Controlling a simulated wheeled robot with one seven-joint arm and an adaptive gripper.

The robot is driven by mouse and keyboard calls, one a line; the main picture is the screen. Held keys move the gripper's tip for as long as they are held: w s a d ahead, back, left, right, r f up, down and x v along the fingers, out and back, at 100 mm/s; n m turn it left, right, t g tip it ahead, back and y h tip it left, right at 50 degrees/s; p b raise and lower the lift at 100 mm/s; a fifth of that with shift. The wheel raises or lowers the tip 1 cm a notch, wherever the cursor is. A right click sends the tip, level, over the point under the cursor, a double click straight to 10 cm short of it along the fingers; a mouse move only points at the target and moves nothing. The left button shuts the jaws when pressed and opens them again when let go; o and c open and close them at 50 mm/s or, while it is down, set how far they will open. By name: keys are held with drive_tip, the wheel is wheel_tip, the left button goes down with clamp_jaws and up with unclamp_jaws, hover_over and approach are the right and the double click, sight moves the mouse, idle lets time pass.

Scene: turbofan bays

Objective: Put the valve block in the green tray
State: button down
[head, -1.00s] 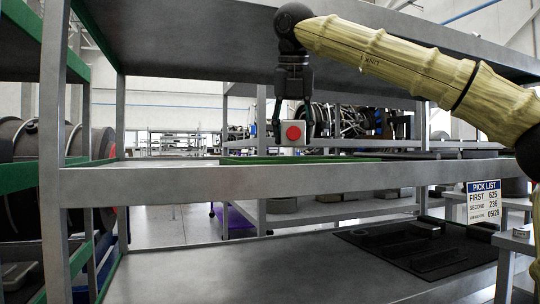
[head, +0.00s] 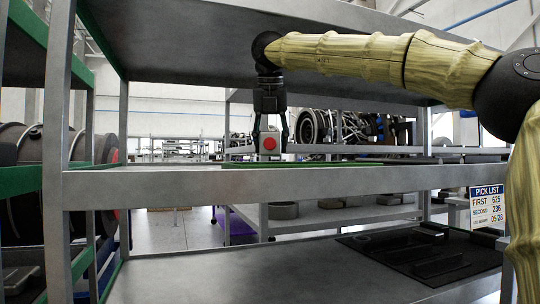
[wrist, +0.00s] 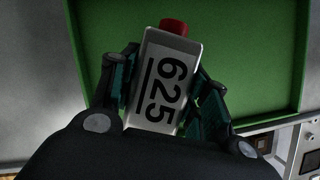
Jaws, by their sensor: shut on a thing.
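The valve block (head: 269,143) is a small grey-white block with a red round knob on its side. In the wrist view the valve block (wrist: 163,80) shows the number 625 on its face and the red knob at its far end. My gripper (head: 268,140) is shut on it, with one finger on each side, and it also shows in the wrist view (wrist: 165,90). The green tray (head: 300,163) lies on the middle shelf, seen nearly edge-on in the head view. In the wrist view the tray (wrist: 255,60) is behind and below the block. Whether the block touches it I cannot tell.
A shelf board (head: 225,60) spans above my gripper, and uprights (head: 58,150) stand at the left. A pick list sign (head: 487,207) reads FIRST 625, SECOND 236. A dark mat with shaped pieces (head: 420,252) lies on the lower shelf at right.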

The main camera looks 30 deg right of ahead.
sight(270, 143)
drive_tip(key=shift+w, duration=0.2)
drive_tip(key=shift+f+b, duration=1.15)
drive_tip(key=shift+f, duration=0.5)
drive_tip(key=shift+f, duration=0.15)
drive_tip(key=c, duration=0.7)
unclamp_jaws()
drive_tip(key=shift+r, duration=0.45)
drive_tip(key=shift+s+a+r+p, duration=0.55)
drive_tip(key=shift+s+r, duration=0.2)
drive_tip(key=shift+r, duration=0.25)
drive_tip(key=shift+s+a, duration=0.35)
drive_tip(key=shift+s, duration=0.25)
drive_tip(key=s+a, duration=0.2)
drive_tip(key=s+a+p, duration=0.1)
drive_tip(key=s, duration=0.2)
drive_tip(key=s+a, duration=0.2)
drive_tip(key=s, duration=0.1)
drive_tip(key=shift+a+p, duration=0.35)
drive_tip(key=shift+p, duration=0.05)
